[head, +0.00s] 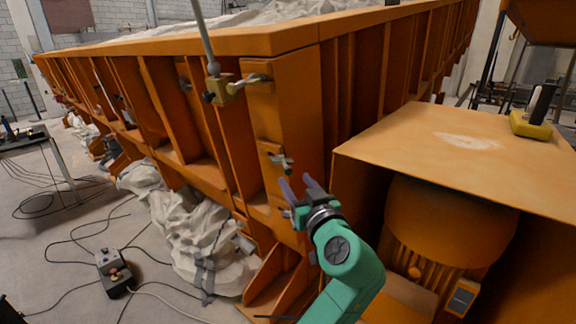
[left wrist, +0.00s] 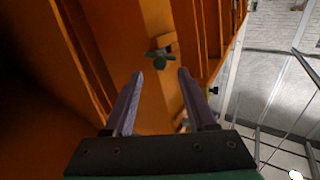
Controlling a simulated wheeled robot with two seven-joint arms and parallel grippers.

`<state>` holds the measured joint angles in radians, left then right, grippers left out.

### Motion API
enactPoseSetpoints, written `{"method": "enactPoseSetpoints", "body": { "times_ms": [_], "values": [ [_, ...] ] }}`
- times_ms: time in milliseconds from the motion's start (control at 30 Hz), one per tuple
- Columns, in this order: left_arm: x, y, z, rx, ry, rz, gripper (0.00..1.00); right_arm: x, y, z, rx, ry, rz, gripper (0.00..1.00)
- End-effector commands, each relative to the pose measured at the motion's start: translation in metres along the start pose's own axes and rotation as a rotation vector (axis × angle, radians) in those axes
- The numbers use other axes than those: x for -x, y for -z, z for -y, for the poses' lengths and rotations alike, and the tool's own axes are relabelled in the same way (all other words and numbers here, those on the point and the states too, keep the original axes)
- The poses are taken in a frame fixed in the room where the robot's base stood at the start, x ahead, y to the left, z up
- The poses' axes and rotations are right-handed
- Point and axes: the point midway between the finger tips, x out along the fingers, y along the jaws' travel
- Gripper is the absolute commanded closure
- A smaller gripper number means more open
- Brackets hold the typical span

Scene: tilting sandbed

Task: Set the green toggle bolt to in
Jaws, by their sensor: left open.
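The green toggle bolt (head: 281,162) is a small dark-green fitting on the orange corner post of the sandbed. It also shows in the left wrist view (left wrist: 160,58), just beyond the fingertips and between them. I cannot tell whether it stands in or out. My left gripper (head: 296,181) is open and empty, with its purple fingers pointing at the post, a little below the bolt in the head view. In the left wrist view the gripper (left wrist: 160,73) shows a clear gap between its fingers. They look apart from the bolt. My right gripper is not in view.
A brass-coloured clamp block (head: 222,88) with a rod sits higher on the sandbed (head: 190,45). An orange housing (head: 440,140) stands close on the right, with a yellow-based device (head: 531,124) on top. A control box (head: 114,272) and cables lie on the floor at left.

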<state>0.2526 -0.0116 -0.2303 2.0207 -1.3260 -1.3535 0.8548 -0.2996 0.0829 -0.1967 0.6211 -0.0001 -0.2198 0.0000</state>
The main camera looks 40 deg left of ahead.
Motion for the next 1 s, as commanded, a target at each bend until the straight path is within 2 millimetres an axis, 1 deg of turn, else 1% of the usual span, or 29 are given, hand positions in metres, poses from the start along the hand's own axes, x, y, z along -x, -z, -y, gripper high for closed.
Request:
{"method": "enactPoseSetpoints", "body": {
  "times_ms": [33, 100, 233, 300, 367, 567, 600, 667, 700, 733, 767, 1000],
  "values": [
    [-0.014, 0.005, 0.001, -0.002, 0.003, -0.003, 0.43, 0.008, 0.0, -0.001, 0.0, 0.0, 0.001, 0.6],
    [-0.032, 0.005, 0.0, -0.003, 0.002, -0.003, 0.43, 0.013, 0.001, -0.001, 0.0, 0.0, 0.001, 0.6],
    [-0.056, 0.003, 0.0, -0.003, 0.0, -0.001, 0.43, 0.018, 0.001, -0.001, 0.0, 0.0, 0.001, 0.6],
    [-0.063, 0.001, 0.0, -0.003, 0.0, -0.001, 0.43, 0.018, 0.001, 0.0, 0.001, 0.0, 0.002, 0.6],
    [-0.067, 0.001, 0.0, -0.001, -0.001, 0.0, 0.43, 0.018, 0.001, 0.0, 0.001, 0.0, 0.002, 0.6],
    [-0.068, -0.001, 0.0, 0.0, -0.002, 0.001, 0.43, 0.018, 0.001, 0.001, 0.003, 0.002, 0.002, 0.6],
    [-0.068, -0.001, 0.0, 0.0, -0.002, 0.001, 0.47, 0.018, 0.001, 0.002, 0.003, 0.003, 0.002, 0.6],
    [-0.068, -0.001, 0.0, -0.001, -0.002, 0.001, 0.7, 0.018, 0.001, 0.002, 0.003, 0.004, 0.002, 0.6],
    [-0.068, -0.001, 0.0, -0.001, -0.002, 0.001, 0.85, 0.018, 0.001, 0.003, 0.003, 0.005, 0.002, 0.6],
    [-0.067, -0.001, 0.0, -0.001, -0.002, 0.001, 0.97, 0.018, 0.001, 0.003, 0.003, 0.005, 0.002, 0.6],
    [-0.067, -0.001, 0.0, -0.001, -0.002, 0.001, 1.0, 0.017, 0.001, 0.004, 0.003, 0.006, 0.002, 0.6],
    [-0.067, -0.001, 0.0, -0.002, -0.002, 0.001, 1.0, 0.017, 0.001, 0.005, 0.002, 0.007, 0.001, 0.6]
  ]
}}
